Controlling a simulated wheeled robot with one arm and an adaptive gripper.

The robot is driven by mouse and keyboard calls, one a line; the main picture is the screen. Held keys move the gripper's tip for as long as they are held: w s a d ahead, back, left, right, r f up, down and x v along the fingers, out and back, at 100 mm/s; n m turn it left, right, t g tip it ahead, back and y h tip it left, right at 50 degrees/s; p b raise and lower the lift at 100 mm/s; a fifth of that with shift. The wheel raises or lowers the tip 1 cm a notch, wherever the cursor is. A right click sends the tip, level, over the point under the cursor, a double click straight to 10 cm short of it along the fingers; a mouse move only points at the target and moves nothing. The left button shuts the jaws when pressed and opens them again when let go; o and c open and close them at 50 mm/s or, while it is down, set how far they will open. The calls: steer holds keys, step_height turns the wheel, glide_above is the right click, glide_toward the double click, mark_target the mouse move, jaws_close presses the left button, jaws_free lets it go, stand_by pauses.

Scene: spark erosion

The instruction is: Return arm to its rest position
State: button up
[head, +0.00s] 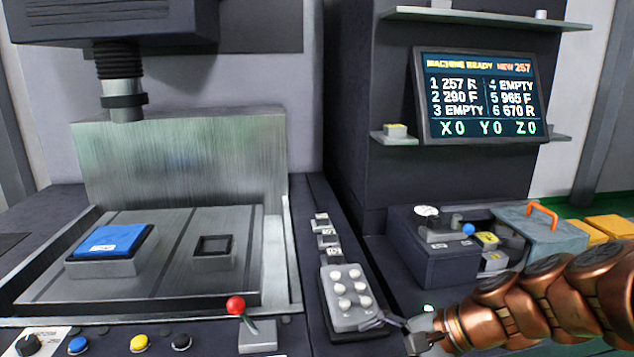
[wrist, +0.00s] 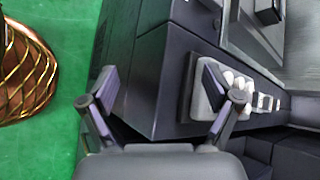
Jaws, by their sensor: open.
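My copper-coloured arm comes in from the lower right of the head view. It ends in my gripper (head: 392,322), which is beside the lower right of a grey block with several white round knobs (head: 346,290). In the wrist view my gripper (wrist: 165,95) has its two fingers spread wide with nothing between them. The right finger overlaps the knobbed block (wrist: 206,100) in that picture; I cannot tell whether they touch.
The machine's work table (head: 180,230) bears a blue-topped block (head: 112,243) and a small square frame (head: 213,247). A red-knobbed lever (head: 236,305) stands at the front. A screen (head: 478,95) reads "MACHINE READY". A grey box with an orange handle (head: 541,213) is at right.

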steer(key=s+f+n+g+h, duration=0.2)
steer(key=s+n, duration=0.1)
steer(key=s, duration=0.3)
steer(key=s+f+n+g+h, duration=0.2)
steer(key=s+f+n, duration=0.1)
steer(key=s, duration=0.3)
steer(key=s+d+f+n+h, duration=0.2)
steer(key=s+d+n+h, duration=0.3)
steer(key=s+d, duration=0.3)
step_height(320, 180, down, 11)
steer(key=g+b, duration=0.2)
steer(key=b, duration=0.8)
step_height(320, 180, up, 20)
steer(key=t+p, duration=0.1)
steer(key=p, duration=1.7)
steer(key=shift+s+h+p, duration=0.3)
steer(key=shift+s, duration=0.05)
steer(key=shift+f, duration=0.1)
